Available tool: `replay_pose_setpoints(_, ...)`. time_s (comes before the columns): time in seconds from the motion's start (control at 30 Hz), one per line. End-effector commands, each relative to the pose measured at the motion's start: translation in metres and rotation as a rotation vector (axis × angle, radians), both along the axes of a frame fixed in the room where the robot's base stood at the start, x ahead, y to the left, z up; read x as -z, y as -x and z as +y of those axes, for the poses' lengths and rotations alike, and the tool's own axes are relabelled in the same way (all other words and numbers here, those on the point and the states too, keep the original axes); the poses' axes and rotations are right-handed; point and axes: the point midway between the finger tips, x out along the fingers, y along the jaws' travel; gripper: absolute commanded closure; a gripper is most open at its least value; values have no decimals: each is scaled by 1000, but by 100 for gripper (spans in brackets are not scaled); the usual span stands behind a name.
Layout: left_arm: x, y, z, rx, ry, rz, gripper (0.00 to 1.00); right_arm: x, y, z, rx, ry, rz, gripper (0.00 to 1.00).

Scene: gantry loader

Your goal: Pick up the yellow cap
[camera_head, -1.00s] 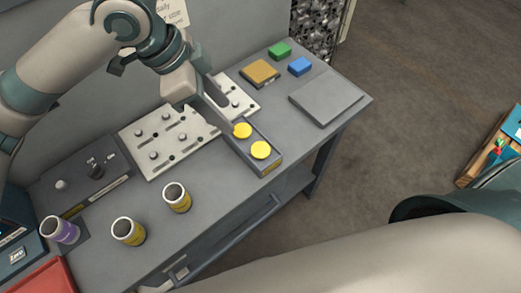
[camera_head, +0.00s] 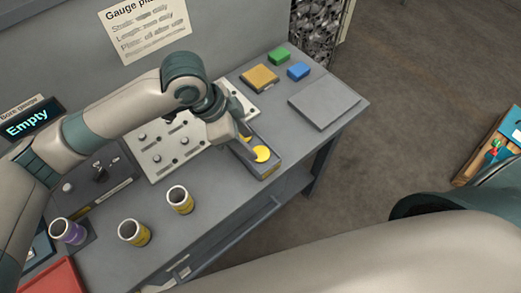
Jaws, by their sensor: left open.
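Two yellow caps sit in a dark grey holder (camera_head: 268,171) on the grey bench. The nearer yellow cap (camera_head: 262,154) shows mostly, with a dark finger across its left edge. The farther yellow cap (camera_head: 247,137) is largely hidden by the gripper. My left gripper (camera_head: 250,138) is low over the holder, at the caps, with its fingers apart. I cannot tell whether a finger touches a cap. My right gripper is out of view.
A pale plate with pegs (camera_head: 165,153) lies left of the holder. Two yellow-banded cups (camera_head: 180,200) and a purple cup (camera_head: 67,231) stand at front left. Green (camera_head: 279,57), blue (camera_head: 299,71) and orange (camera_head: 260,78) blocks and a grey pad (camera_head: 324,101) lie behind and right.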

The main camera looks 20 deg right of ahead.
Motion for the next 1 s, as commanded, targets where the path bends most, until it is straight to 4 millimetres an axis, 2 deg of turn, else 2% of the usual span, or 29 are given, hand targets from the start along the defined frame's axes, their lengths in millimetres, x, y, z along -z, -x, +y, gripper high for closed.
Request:
replay_pose_setpoints(0.13, 7, 1, -3, 1, 0, 0, 57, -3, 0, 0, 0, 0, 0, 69)
replay_pose_setpoints(0.57, 11, 1, -5, 1, 0, 1, 57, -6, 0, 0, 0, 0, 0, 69)
replay_pose_setpoints(0.8, 33, 2, -17, 0, -1, 3, 57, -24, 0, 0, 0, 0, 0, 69)
replay_pose_setpoints(1.0, 53, 2, -24, 0, 0, 0, 57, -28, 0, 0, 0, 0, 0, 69)
